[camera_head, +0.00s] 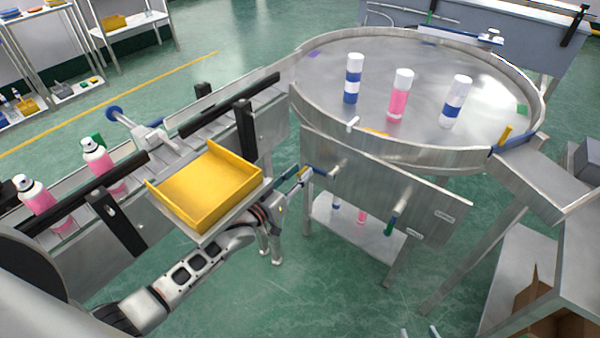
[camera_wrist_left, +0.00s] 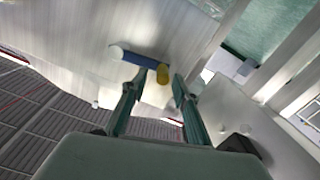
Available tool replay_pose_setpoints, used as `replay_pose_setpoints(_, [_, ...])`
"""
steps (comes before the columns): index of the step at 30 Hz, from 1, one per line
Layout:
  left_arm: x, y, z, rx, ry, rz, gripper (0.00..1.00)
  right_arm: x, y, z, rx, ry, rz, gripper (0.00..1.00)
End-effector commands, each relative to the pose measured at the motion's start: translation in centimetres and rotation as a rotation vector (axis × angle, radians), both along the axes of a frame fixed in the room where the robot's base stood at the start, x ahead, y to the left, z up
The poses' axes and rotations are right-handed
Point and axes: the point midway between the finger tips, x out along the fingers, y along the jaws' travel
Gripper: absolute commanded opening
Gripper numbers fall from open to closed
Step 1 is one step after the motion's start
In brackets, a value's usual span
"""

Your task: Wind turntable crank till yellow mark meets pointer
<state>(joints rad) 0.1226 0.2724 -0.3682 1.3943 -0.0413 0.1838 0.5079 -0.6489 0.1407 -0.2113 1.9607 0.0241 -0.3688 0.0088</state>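The round metal turntable (camera_head: 440,150) carries three capped cans. A yellow-orange mark (camera_head: 376,132) shows on its disc at the near rim, partly hidden by the wall. A small white piece (camera_head: 352,123), perhaps the pointer, sits on the rim slightly left of the mark. My right gripper's (camera_head: 420,332) parted tips show at the bottom edge.
A yellow tray (camera_head: 210,185) stands close above my left arm. A conveyor with pink cans (camera_head: 100,165) lies to the left. A metal chute (camera_head: 540,180) leaves the turntable at right.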

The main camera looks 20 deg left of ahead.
Motion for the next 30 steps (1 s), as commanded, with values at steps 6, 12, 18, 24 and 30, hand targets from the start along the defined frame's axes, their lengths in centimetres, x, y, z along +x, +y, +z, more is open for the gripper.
replay_pose_setpoints(6, [-3.9,1.4,-0.2,0.002,0.004,0.000,0.29,0.0,0.1,0.1,0.002,-0.001,0.001,0.40])
replay_pose_setpoints(12, [-7.6,2.8,-0.2,0.002,0.004,0.000,0.29,0.0,0.1,0.1,0.003,-0.001,0.000,0.40])
replay_pose_setpoints(18, [-9.8,3.6,-0.1,0.002,0.002,0.000,0.29,0.1,0.1,0.1,0.003,-0.002,0.000,0.40])
replay_pose_setpoints(24, [-10.5,3.9,0.0,0.001,0.001,0.001,0.29,0.0,0.1,0.1,0.003,-0.002,0.000,0.40])
replay_pose_setpoints(30, [-10.5,3.9,-0.1,0.002,0.002,0.000,0.29,0.1,0.1,0.1,0.003,-0.002,0.000,0.40])
